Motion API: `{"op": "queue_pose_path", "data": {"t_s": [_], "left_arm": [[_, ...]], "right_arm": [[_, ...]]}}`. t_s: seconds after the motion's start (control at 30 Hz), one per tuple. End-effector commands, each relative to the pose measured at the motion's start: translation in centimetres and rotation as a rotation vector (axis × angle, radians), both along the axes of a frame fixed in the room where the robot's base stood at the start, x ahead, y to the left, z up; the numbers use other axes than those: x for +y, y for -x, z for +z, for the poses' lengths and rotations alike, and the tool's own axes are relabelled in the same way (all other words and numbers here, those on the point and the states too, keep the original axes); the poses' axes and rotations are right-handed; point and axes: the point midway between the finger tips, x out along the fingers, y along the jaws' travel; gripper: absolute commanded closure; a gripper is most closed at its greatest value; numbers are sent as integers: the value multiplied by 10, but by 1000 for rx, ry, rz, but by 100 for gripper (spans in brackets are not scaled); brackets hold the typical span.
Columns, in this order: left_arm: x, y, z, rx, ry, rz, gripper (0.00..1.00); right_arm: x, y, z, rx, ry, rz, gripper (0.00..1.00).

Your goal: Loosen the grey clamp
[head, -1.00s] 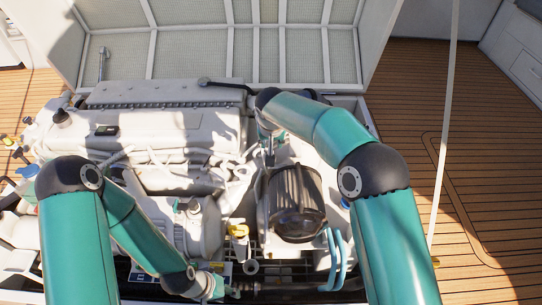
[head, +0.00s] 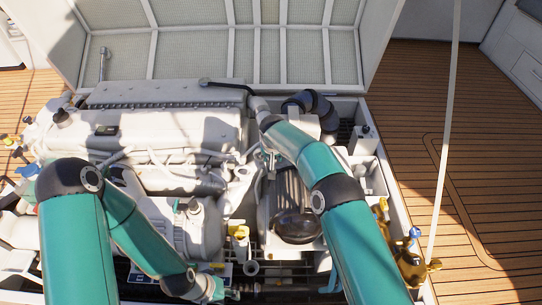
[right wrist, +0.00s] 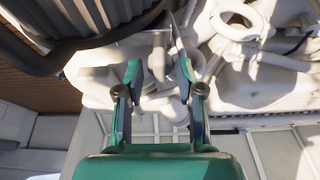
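My right gripper (right wrist: 159,72) is open in the right wrist view, its two teal fingers apart. A light grey fitting (right wrist: 159,42) with a narrow upright part stands just beyond and between the fingertips. It may be the grey clamp, but I cannot tell for sure, nor whether a finger touches it. In the head view my right arm reaches over the dark ribbed cylinder (head: 290,195), and the right fingers are small and partly hidden near its top left. My left gripper (head: 228,293) is low in the head view by the engine's front, too small to show its opening.
The white engine block (head: 170,130) fills the left of the bay. The raised hatch lid (head: 230,50) stands behind it. A yellow-topped part (head: 238,232) stands near the cylinder. Brass valves (head: 410,262) line the right side. The wooden deck (head: 490,150) is clear.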

Motion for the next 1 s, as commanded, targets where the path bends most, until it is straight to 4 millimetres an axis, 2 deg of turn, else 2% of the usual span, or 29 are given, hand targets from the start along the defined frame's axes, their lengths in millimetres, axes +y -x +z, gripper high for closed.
{"op": "queue_pose_path", "data": {"t_s": [0.07,0.1,0.3,0.43,0.47,0.77,1.0], "left_arm": [[0,0,0,0,0,0,60],[0,0,0,0,0,0,60],[0,0,0,0,0,0,60],[0,0,0,0,0,0,60],[0,0,0,1,0,-1,60],[0,0,-2,0,0,0,60],[0,0,-7,0,0,0,60]], "right_arm": [[0,0,0,0,0,0,62],[0,0,0,0,0,0,66],[0,0,0,0,0,0,99],[0,0,0,0,0,0,100],[9,0,0,-1,1,4,100],[2,0,0,-2,-2,39,100],[0,-1,0,-1,-3,156,100]]}}
